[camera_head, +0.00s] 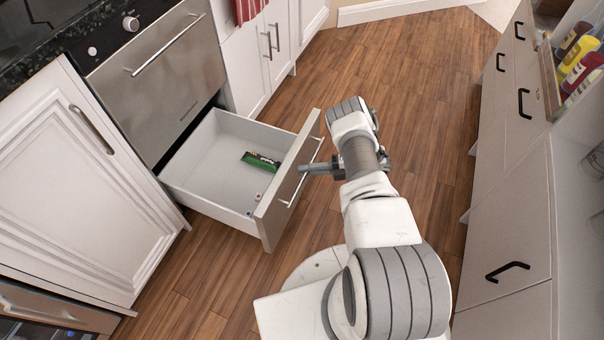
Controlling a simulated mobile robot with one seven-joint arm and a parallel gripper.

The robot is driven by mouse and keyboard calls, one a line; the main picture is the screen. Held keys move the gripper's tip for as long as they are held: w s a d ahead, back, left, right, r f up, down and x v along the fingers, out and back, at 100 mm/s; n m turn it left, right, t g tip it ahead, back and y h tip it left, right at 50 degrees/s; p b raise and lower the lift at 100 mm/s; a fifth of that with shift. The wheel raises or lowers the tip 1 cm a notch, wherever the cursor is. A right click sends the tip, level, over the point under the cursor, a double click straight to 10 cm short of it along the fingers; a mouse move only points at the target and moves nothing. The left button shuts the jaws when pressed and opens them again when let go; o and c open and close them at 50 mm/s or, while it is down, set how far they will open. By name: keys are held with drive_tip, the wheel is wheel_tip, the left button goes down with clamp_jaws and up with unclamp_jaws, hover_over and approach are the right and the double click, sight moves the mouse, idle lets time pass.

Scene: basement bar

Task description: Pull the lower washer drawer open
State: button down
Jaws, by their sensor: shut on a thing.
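The lower drawer (222,137) under the metal-fronted appliance (165,75) stands well out from the cabinet. Its white inside and grey front panel (275,212) show clearly. A long bar handle (291,197) runs along the outer face of the front. My gripper (306,169) is at the middle of this handle, shut on it. The gripper covers a small part of the bar. A green packet (262,161) lies inside the drawer near the front, with a few tiny things beside it.
White cabinets (80,185) flank the appliance on the left. A grey drawer unit (508,210) with black handles stands on the right, with bottles (578,60) on top. Wooden floor (420,80) lies clear between the two rows.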

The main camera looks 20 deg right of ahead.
drive_tip(key=shift+s+d, duration=0.15)
drive_tip(key=shift+d, duration=0.15)
idle(0.4)
drive_tip(key=c, duration=0.9)
unclamp_jaws()
drive_tip(key=shift+s+d, duration=0.1)
drive_tip(key=p+v, duration=0.1)
drive_tip(key=v, duration=1.6)
drive_tip(key=shift+d+r+p, duration=0.1)
drive_tip(key=shift+d+p, duration=0.05)
drive_tip(key=shift+p, duration=0.15)
